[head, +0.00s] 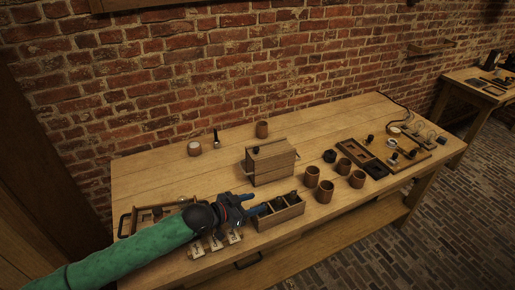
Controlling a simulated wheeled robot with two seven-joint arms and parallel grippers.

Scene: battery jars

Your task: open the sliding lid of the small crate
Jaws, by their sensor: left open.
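The small wooden crate (272,171) stands near the middle of the table, with a small dark knob on its top toward the left end. Its lid (273,150) appears to lie across the top, and I cannot see inside. My left gripper (262,209) is in front of the crate, nearer to me and apart from it. It is open, with its fingers pointing right at the left end of a compartmented wooden box (283,219). I cannot tell whether they touch that box. My right gripper is not in view.
A dark tray (362,157) and a board with knobs (403,148) lie further right. Tags (216,243) lie below my left gripper. The back left of the table is mostly clear.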

